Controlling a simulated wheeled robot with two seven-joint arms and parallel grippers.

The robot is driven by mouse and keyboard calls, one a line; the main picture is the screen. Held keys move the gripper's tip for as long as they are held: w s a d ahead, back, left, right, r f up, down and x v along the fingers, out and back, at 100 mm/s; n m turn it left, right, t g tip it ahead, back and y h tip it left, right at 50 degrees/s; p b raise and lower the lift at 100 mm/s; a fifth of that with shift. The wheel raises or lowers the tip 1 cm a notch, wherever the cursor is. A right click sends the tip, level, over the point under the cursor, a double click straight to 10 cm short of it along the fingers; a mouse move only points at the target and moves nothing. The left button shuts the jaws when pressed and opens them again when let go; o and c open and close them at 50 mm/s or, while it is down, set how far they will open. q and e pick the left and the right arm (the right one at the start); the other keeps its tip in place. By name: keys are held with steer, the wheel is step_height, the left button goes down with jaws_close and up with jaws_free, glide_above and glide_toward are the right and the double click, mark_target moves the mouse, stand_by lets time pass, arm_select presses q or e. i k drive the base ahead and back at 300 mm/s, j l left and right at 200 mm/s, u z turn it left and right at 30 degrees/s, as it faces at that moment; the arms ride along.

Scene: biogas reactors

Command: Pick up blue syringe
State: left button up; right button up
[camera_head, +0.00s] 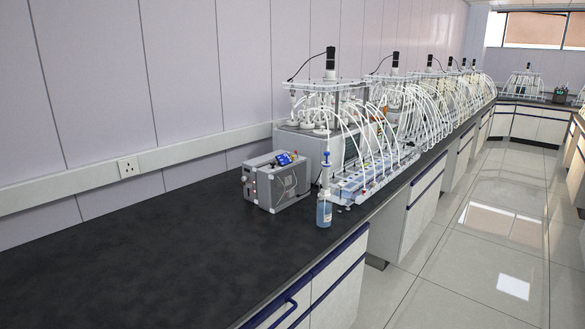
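A clear bottle with blue liquid (324,213) stands upright near the bench's front edge, right of the grey device. A slim white upright piece (326,175) with a blue tip rises from its top. Neither of my grippers is in view.
The black bench top (150,255) is clear at left and in front. A reactor with many white tubes (335,110) stands behind the bottle, with several more in a row beyond. A blue-and-white tray (362,182) sits beside the bottle. Tiled floor (470,270) is open at right.

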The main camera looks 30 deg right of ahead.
mark_target(325, 182)
steer(key=i+l+u, duration=0.15)
steer(key=l, duration=0.35)
steer(key=i+l+u, duration=0.1)
steer(key=l, duration=0.45)
steer(key=i+l+u, duration=0.15)
steer(key=l, duration=0.4)
steer(key=i+l+u, duration=0.1)
steer(key=l, duration=0.45)
steer(key=i+l+u, duration=0.15)
steer(key=l, duration=0.4)
